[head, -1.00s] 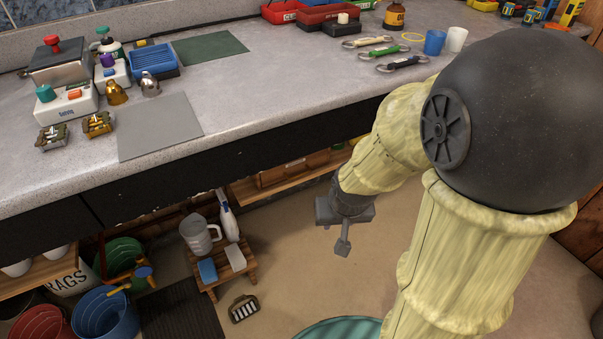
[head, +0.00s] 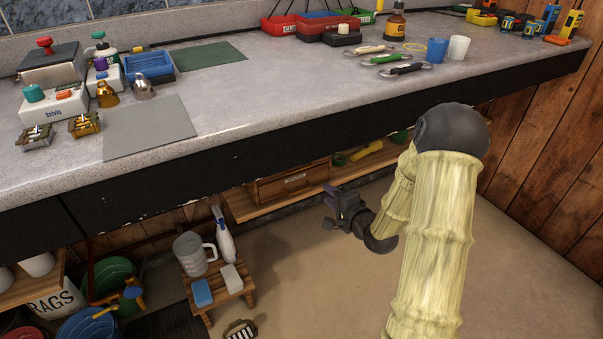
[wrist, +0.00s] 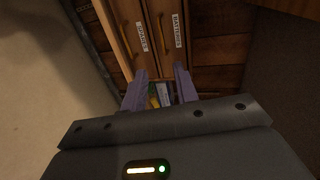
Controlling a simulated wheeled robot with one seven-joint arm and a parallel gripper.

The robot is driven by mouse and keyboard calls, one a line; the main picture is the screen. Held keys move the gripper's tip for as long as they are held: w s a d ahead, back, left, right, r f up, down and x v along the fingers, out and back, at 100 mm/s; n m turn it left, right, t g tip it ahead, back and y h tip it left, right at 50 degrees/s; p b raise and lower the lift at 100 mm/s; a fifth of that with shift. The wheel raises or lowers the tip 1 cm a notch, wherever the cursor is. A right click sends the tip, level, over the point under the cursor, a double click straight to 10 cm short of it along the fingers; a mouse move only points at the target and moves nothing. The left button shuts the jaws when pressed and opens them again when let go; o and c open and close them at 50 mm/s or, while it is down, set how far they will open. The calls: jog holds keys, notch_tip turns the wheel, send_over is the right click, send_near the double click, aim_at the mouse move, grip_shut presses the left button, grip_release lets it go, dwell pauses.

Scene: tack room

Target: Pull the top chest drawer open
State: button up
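The wooden chest (head: 290,184) sits on a low shelf under the counter, and the counter's dark front edge hides its upper part in the head view. The wrist view is turned sideways, with the floor at left. It shows two labelled drawer fronts, the left one (wrist: 131,28) and the right one (wrist: 171,22), each with a bar handle; both look shut. My gripper (head: 331,203) is in front of and to the right of the chest. In the wrist view my gripper (wrist: 160,88) has its two purple fingers apart, with nothing held; small coloured items show beyond them, unclear in shadow.
The counter (head: 260,90) overhangs the shelf (head: 355,172). A yellow object (head: 339,159) lies right of the chest. A small wooden stool (head: 217,290) with a jug (head: 193,252) and a spray bottle (head: 223,238) stands at left. Floor at right is clear.

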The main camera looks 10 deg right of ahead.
jog(key=shift+r, duration=0.1)
jog(key=shift+w, duration=0.1)
jog(key=b+x, duration=0.5)
jog(key=x, duration=1.2)
jog(key=shift+w+r, duration=0.1)
jog(key=shift+w, duration=0.05)
jog(key=shift+c, duration=0.4)
grip_shut()
